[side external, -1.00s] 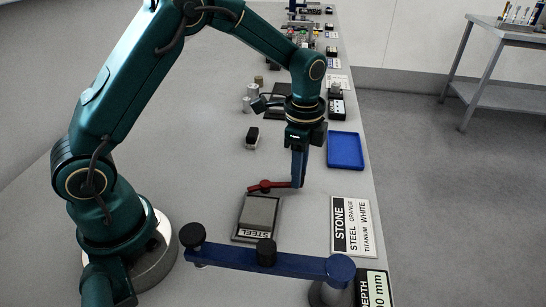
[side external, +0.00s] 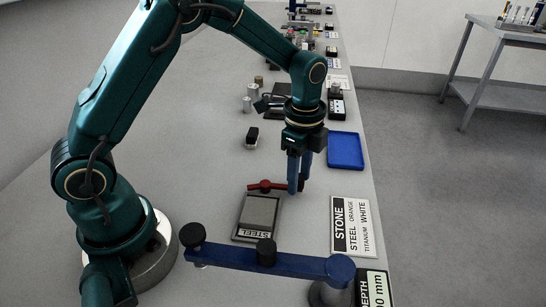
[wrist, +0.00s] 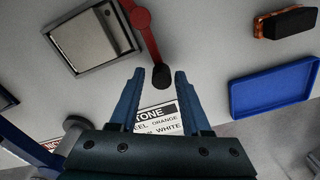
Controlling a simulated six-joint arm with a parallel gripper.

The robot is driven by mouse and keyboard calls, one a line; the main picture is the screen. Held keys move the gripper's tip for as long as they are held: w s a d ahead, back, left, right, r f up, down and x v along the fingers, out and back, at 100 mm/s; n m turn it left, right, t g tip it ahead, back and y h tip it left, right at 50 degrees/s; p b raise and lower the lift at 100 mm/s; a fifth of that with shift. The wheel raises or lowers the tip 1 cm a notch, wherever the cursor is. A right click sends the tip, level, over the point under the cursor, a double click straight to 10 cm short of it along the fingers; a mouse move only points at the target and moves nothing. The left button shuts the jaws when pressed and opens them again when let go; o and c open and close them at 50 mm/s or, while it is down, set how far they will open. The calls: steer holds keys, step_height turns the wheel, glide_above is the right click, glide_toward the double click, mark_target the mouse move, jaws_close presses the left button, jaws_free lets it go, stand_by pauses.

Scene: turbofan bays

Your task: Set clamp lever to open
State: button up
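The clamp lever (side external: 267,186) is a red bar at the far edge of a grey plate marked STEEL (side external: 258,214). In the wrist view the red lever (wrist: 147,38) runs down from a round red hub and ends in a black tip. My gripper (side external: 298,188) is low at the lever's right end, with its blue fingers apart. In the wrist view the black tip appears between the fingertips of my gripper (wrist: 159,74). I cannot tell whether a finger touches it. The plate (wrist: 92,38) also shows at the upper left there.
A blue tray (side external: 345,150) and a STONE sign (side external: 351,226) lie to the right. A blue bar (side external: 225,257) with black knobs crosses the near side. The grey table is clear left of the plate.

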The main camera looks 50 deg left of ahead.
stand_by(0.3)
steer(key=shift+r, duration=2.55)
steer(key=shift+w+r, duration=0.1)
steer(key=shift+r, duration=0.1)
steer(key=s+a+r+n+t, duration=0.1)
steer(key=s+r+n+t, duration=0.3)
steer(key=s+r, duration=0.55)
steer(key=s+f+n+t, duration=0.1)
steer(key=s+f+n, duration=0.1)
steer(key=s+n, duration=0.4)
steer(key=n, duration=0.4)
steer(key=shift+s+a+t, duration=0.2)
steer(key=shift+s+t, duration=0.1)
steer(key=shift+s, duration=0.1)
